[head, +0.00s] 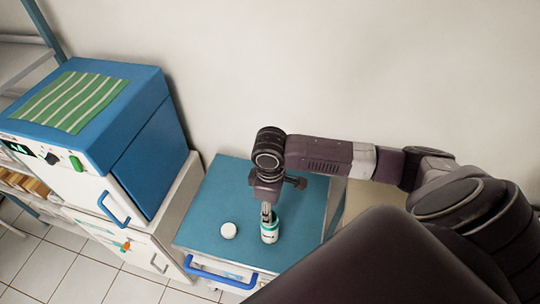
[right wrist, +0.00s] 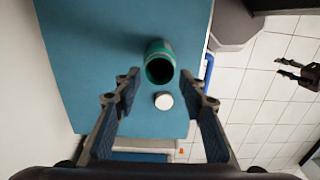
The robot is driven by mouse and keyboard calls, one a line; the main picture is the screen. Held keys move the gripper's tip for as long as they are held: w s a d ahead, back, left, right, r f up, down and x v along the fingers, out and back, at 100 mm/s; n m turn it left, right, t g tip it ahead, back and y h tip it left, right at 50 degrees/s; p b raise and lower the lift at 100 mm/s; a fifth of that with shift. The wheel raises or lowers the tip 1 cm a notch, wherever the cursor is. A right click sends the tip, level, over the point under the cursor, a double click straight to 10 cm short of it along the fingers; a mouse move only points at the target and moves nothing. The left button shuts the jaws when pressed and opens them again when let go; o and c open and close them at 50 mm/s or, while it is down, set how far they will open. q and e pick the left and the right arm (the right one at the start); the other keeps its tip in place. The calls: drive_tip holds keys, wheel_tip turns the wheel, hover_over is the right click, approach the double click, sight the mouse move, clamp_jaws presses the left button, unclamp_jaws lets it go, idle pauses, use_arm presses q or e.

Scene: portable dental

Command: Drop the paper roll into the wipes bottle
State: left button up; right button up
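The wipes bottle (head: 269,231), white with a green band, stands upright on the blue-topped cabinet. In the right wrist view the bottle (right wrist: 159,64) is green with a dark open mouth. A small white round piece (head: 228,230) lies beside it, apart from it; it also shows in the right wrist view (right wrist: 163,101). I cannot tell whether it is a cap or the roll. No paper roll is clearly visible. My right gripper (right wrist: 161,77) points down over the bottle, fingers spread, nothing between them. My left gripper (right wrist: 284,68) shows small over the floor, its fingertips apart.
The blue cabinet top (head: 220,190) is otherwise clear. A blue and white appliance (head: 155,150) with a green striped cloth (head: 70,103) stands to the left. A wall is behind; a tiled floor (head: 40,265) lies in front.

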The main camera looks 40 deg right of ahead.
wheel_tip(320, 180, up, 7)
drive_tip(key=shift+f, duration=0.15)
idle(0.6)
